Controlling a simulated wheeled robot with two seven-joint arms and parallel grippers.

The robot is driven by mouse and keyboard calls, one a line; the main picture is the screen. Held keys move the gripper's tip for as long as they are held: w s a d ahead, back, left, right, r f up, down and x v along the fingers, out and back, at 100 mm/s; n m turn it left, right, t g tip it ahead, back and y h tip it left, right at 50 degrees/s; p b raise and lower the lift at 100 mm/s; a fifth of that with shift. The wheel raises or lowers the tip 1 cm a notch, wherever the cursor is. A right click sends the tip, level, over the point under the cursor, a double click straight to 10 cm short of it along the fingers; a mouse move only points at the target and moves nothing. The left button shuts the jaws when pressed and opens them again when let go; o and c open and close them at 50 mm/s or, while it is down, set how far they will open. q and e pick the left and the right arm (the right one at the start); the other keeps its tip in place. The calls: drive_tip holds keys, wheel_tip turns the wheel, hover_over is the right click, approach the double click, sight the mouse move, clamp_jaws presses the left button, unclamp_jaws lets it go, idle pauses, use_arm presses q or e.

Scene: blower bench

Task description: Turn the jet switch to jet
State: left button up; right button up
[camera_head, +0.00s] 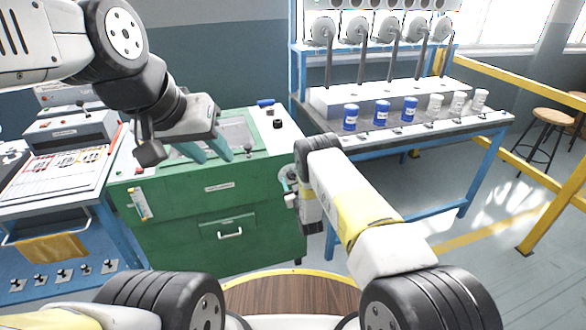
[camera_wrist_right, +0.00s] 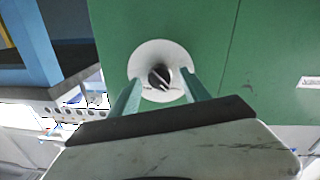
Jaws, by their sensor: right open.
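A round white plate with a dark rotary knob, which looks like the jet switch (camera_wrist_right: 160,77), sits on the green cabinet's side in the right wrist view. A pale line runs diagonally across the knob. In the head view the plate (camera_head: 285,172) is partly hidden behind my right gripper (camera_head: 289,186). In the right wrist view the open teal fingers of my right gripper (camera_wrist_right: 160,93) point at the plate, one on each side of the knob. I cannot tell whether they touch it. My left gripper (camera_head: 207,150) is open and empty above the cabinet top.
The green cabinet (camera_head: 220,215) has a drawer and small black knobs on top. A blue-framed bench (camera_head: 470,125) with blue and white jars stands behind at right. Another blue bench (camera_head: 75,200) with instruments stands at left. Yellow rails (camera_head: 545,215) and stools are at far right.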

clamp_jaws()
drive_tip(key=shift+m, duration=0.3)
drive_tip(key=m, duration=0.4)
drive_tip(key=shift+d+r, duration=0.1)
drive_tip(key=shift+m+g, duration=0.3)
drive_tip(key=shift+m, duration=1.6)
unclamp_jaws()
